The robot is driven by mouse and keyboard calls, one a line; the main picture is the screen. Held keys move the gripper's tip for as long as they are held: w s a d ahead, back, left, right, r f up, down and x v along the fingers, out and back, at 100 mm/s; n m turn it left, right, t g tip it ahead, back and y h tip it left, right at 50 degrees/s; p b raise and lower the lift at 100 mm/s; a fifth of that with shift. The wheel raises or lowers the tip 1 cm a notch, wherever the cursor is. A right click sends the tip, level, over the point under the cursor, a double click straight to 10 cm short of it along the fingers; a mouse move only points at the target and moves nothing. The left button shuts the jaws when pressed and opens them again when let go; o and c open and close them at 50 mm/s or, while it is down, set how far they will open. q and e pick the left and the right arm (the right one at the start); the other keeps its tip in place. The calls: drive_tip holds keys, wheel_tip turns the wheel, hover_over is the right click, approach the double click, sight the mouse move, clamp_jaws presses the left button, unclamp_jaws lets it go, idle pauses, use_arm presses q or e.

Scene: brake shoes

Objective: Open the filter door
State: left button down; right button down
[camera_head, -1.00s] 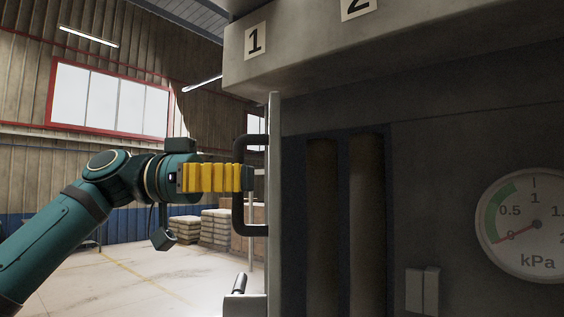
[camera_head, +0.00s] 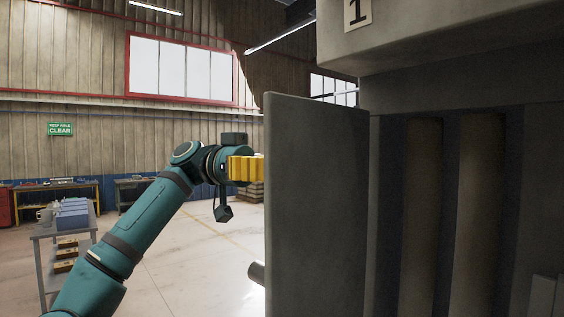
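The filter door (camera_head: 316,205) is a flat grey panel standing open at the left side of the grey filter housing (camera_head: 440,83). Its broad inner face shows, and its handle is hidden behind it. Tall brownish filter elements (camera_head: 423,215) show inside the open housing. My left gripper (camera_head: 245,169), with yellow segments, reaches the door's left edge from behind. Its fingertips are hidden by the door, so I cannot see whether they hold the handle. My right gripper is not in view.
A label "1" (camera_head: 358,12) is on the housing overhang. A grey table (camera_head: 62,226) with blue-grey items and boxes stands at the left. Stacked goods (camera_head: 250,191) are behind my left gripper. The floor (camera_head: 195,260) between the table and door is clear.

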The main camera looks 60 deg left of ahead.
use_arm(q)
drive_tip(key=shift+a, duration=0.15)
drive_tip(key=c, duration=1.5)
unclamp_jaws()
drive_tip(key=o, duration=0.6)
drive_tip(key=shift+s, duration=0.3)
drive_tip(key=shift+c, duration=0.2)
drive_tip(key=shift+w, duration=0.15)
drive_tip(key=v, duration=1.2)
